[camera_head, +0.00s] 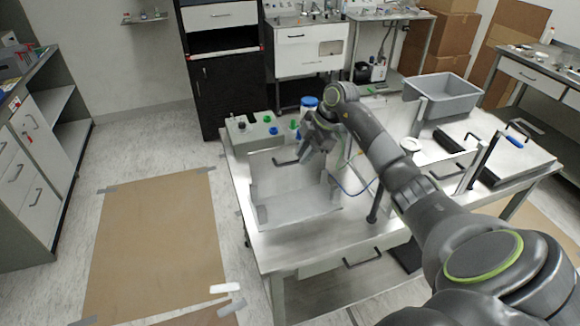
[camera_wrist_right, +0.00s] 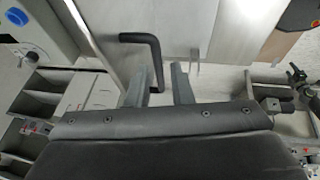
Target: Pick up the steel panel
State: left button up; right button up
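The steel panel (camera_head: 285,180) is a pale silvery sheet at the left of the worktable, with a dark handle (camera_head: 286,161) near its top edge. My right gripper (camera_head: 308,152) is by the panel's upper right side, close to the handle. In the right wrist view, the gripper's two fingers (camera_wrist_right: 158,88) are apart. The black bent handle (camera_wrist_right: 152,55) reaches down in the picture between them, nearer the left finger; I cannot tell whether it touches. My left gripper is out of view.
A grey control box (camera_head: 254,130) with coloured knobs and a blue-capped container (camera_head: 309,103) stand behind the panel. A grey bin (camera_head: 450,98) and a flat plate with a handle (camera_head: 512,160) are on the right.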

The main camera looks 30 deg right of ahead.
aim_at(297, 161)
jog(key=x, duration=0.1)
jog(key=p+x, duration=0.1)
jog(key=x, duration=0.1)
jog(key=shift+w+a+f, duration=0.1)
jog(key=shift+w+a, duration=0.15)
jog(key=shift+a, duration=0.15)
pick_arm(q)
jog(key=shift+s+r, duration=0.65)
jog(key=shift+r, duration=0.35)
pick_arm(e)
jog(key=shift+f, duration=0.4)
grip_shut()
pick_arm(q)
jog(key=shift+p, duration=0.3)
pick_arm(e)
jog(key=shift+w+r, duration=0.1)
jog(key=shift+w, duration=0.05)
